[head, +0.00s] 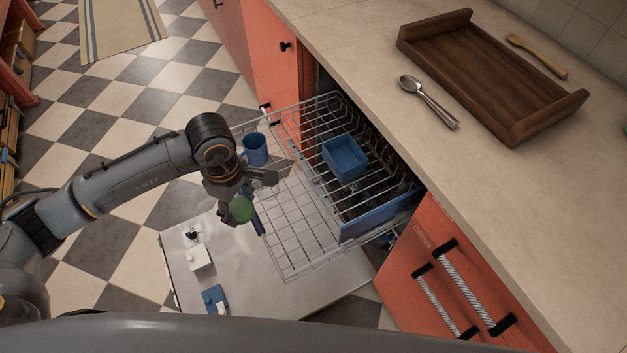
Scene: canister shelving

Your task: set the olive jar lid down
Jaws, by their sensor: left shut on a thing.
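A green rounded object (241,209), which looks like the olive jar lid, is at the fingers of my left gripper (245,198). My left gripper is shut on it and holds it over the open dishwasher, near the left edge of the pulled-out wire rack (297,236). The fingers hide part of the lid. My right gripper is not in view.
A blue mug (255,149) stands on the rack close behind my left gripper, and a blue square container (345,157) is farther right. The open dishwasher door (205,238) lies below. On the counter (510,180) are a wooden tray (480,75), metal spoon (428,101) and wooden utensil (537,56); its front stretch is clear.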

